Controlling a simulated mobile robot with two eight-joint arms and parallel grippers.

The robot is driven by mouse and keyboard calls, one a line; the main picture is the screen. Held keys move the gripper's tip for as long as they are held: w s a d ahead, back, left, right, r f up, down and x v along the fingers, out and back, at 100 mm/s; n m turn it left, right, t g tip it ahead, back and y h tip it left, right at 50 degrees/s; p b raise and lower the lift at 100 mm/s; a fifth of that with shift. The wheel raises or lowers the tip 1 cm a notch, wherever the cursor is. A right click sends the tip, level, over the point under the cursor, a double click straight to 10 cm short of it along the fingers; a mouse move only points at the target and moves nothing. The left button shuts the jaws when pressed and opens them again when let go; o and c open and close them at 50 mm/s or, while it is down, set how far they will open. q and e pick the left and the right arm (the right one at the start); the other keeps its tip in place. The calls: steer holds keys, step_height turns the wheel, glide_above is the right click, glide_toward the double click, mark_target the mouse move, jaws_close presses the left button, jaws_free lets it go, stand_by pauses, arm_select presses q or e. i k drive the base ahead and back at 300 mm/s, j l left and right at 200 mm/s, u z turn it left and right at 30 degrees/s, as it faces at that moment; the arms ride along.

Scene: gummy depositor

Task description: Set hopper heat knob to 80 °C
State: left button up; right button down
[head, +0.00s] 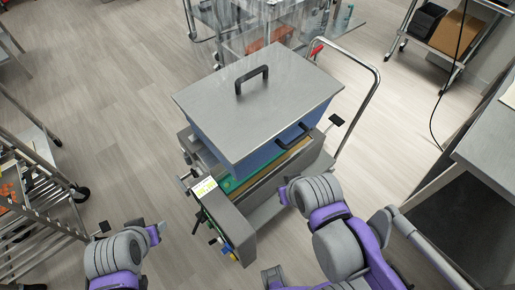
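The gummy depositor stands in the middle of the head view. Its blue hopper (210,140) has a grey lid (262,98) with a black handle (252,79). A small lit display (204,188) sits on the front-left control panel (228,222). Small blue and yellow controls (222,241) show on the panel's side, below the display. The heat knob and its setting are too small to make out. Links of my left arm (115,254) show at lower left, apart from the machine. Links of my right arm (322,198) show right of the panel.
A wire rack cart (35,185) stands at left. A bent metal push handle (374,75) rises at the machine's right. A grey bench (488,140) is at the right edge. Shelved carts stand at the back. The floor left of the machine is clear.

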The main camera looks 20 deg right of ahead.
mark_target(204, 218)
steer(key=i+l+u, duration=0.1)
steer(key=l+u, duration=0.25)
steer(key=l, duration=0.65)
steer(key=l+u, duration=0.35)
steer(key=l, duration=0.6)
steer(key=j+z, duration=0.15)
steer(key=j, duration=0.35)
steer(key=j+z, duration=0.2)
steer(key=j, duration=0.25)
steer(key=k+j+z, duration=0.15)
steer(key=j, duration=0.35)
steer(key=j+z, duration=0.2)
steer(key=j, duration=0.3)
steer(key=k+j+z, duration=0.15)
steer(key=j, duration=0.5)
steer(key=k+j, duration=0.1)
steer(key=j, duration=0.2)
steer(key=j+u, duration=0.15)
steer(key=j, duration=0.65)
